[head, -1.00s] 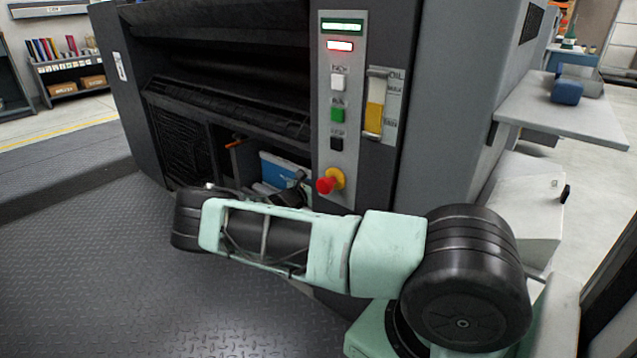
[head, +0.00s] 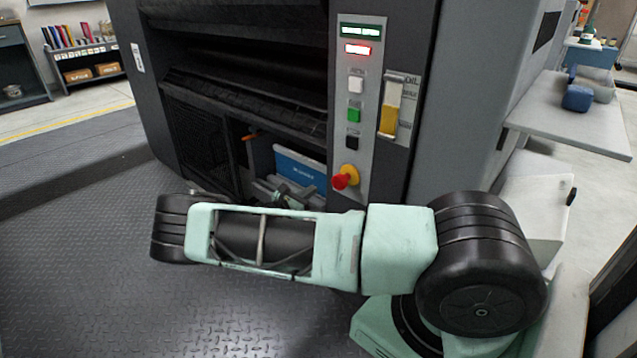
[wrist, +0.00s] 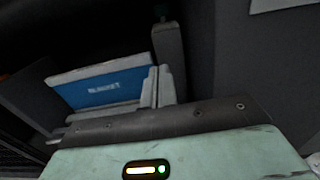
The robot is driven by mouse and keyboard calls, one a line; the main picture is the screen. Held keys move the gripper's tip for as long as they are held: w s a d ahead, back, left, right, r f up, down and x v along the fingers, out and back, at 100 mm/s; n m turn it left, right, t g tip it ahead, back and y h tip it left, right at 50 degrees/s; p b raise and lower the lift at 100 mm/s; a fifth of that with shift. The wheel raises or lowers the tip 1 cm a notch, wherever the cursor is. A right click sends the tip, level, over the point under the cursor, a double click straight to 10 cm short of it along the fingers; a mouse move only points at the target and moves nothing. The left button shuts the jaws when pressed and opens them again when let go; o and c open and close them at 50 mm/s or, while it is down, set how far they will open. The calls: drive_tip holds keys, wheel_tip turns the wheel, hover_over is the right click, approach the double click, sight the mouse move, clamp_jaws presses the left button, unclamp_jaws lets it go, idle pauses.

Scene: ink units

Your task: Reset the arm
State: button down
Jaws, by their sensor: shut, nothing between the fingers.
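My arm, mint green and black, lies across the front of the head view. Its gripper shows only in part behind the forearm in the head view (head: 283,192), in front of the machine's low opening. In the wrist view, my gripper's grey fingers (wrist: 156,86) are together with nothing held. They overlap the right end of a blue and white box (wrist: 102,88) in the picture; I cannot tell whether they touch it. The box also shows inside the opening in the head view (head: 300,172).
The dark press (head: 290,75) stands close ahead. Its panel (head: 358,110) has buttons and a red emergency knob (head: 345,178). A grey side table (head: 575,130) stands right. The textured floor (head: 110,290) at left is clear.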

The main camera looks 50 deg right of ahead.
drive_tip(key=shift+a, duration=0.5)
drive_tip(key=s+a+r+m+g+y, duration=0.1)
drive_tip(key=s+a+r+m+y, duration=0.3)
drive_tip(key=a, duration=0.6)
drive_tip(key=s+a+r+m+g+y, duration=0.1)
drive_tip(key=s+a+m+y, duration=0.1)
drive_tip(key=s+a+y, duration=0.5)
drive_tip(key=s+a+r+m+g+y, duration=0.1)
drive_tip(key=s+a+r+m+y, duration=0.15)
drive_tip(key=a, duration=0.95)
drive_tip(key=s+a+r+m+t+y, duration=0.1)
drive_tip(key=s+a+r+y, duration=0.2)
drive_tip(key=s+a+r, duration=0.5)
drive_tip(key=s+a+r+m+t+y, duration=0.1)
drive_tip(key=s+a+r+y, duration=0.1)
drive_tip(key=s+a+r, duration=0.6)
drive_tip(key=s+d+r+p, duration=0.1)
drive_tip(key=r+p, duration=1.6)
drive_tip(key=p, duration=0.1)
drive_tip(key=s+d+r+p, duration=0.1)
drive_tip(key=s+r+p, duration=0.1)
drive_tip(key=r+p, duration=1.6)
drive_tip(key=shift+d+r, duration=0.15)
drive_tip(key=shift+d, duration=0.15)
